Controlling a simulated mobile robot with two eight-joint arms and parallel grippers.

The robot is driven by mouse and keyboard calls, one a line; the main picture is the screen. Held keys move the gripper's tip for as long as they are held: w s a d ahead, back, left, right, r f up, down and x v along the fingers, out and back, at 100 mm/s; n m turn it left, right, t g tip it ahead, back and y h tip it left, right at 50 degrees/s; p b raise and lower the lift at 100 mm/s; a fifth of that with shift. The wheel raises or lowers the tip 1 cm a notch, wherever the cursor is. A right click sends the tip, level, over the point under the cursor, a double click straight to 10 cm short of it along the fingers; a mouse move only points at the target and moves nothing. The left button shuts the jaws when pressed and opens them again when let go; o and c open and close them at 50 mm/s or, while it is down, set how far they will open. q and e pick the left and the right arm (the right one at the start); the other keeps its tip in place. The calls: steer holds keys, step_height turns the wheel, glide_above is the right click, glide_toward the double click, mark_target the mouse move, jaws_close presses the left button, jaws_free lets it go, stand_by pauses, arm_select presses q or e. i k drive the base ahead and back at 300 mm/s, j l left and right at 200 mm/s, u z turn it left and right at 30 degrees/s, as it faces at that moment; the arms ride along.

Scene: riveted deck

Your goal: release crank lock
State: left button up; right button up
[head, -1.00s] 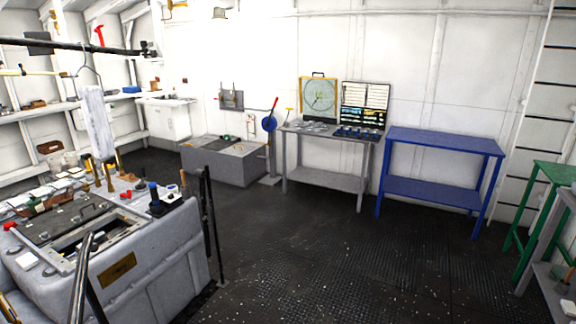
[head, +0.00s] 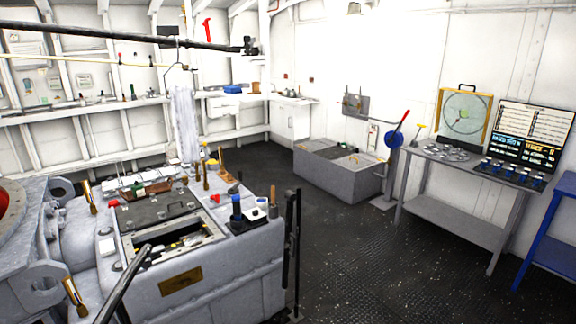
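A round blue disc (head: 394,140) with a red-tipped lever (head: 402,122) stands on a grey post by the far wall, right of centre in the head view. The lever tilts up to the right. A small yellow T-shaped handle (head: 420,127) stands just right of it. I cannot tell whether any of these is the crank or its lock. Neither of my grippers shows in the head view.
A grey machine (head: 235,272) with tools on top fills the lower left. A low grey chest (head: 335,176) stands left of the post. A grey table (head: 450,205) and a blue table (head: 560,220) are at right. The dark floor (head: 385,270) between is clear.

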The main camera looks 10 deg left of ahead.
mark_target(217, 197)
steer(key=i+l+u, duration=0.1)
steer(key=i+u, duration=0.25)
steer(key=u, duration=0.15)
steer(key=i+l+u, duration=0.25)
steer(key=u, duration=0.25)
steer(key=i+l, duration=0.95)
steer(key=i, duration=0.15)
steer(key=i+l, duration=0.95)
steer(key=i, duration=0.15)
